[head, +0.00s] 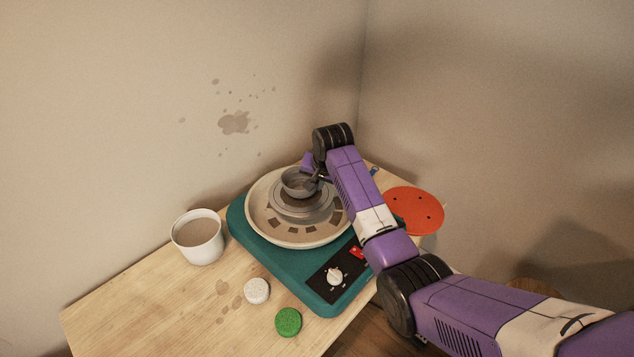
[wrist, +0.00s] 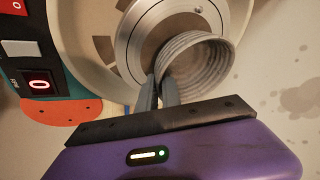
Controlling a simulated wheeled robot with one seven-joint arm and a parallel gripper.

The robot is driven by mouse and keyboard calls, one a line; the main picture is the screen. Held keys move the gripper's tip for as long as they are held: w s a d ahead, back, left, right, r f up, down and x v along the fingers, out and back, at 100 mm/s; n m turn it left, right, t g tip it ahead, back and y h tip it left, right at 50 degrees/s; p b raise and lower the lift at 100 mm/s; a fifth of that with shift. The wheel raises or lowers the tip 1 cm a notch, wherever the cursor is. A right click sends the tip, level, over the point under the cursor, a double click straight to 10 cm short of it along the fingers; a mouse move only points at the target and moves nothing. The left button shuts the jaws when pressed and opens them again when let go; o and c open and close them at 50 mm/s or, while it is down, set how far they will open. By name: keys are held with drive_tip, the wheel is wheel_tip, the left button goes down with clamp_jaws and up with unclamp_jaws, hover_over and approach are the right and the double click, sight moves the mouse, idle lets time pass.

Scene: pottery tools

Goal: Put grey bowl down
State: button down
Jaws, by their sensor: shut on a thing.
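The grey bowl (head: 297,183) is small and ribbed, and sits over the middle of the pottery wheel in the head view. My gripper (head: 317,178) comes from the right and is shut on the bowl's rim. In the wrist view the grey fingers (wrist: 160,92) pinch the near wall of the grey bowl (wrist: 203,66). The bowl looks tilted in that view. The grey wheel head (wrist: 135,42) is behind it. I cannot tell whether the bowl's base touches the wheel head.
The teal wheel base (head: 245,233) carries a cream splash pan (head: 265,222). A white cup (head: 197,237) stands at the left. A white disc (head: 256,291) and a green disc (head: 288,322) lie in front. An orange disc (head: 414,211) is at the right. The wall is close behind.

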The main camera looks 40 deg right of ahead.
drive_tip(key=shift+f, duration=0.1)
drive_tip(key=c, duration=1.5)
unclamp_jaws()
drive_tip(key=shift+c, duration=0.2)
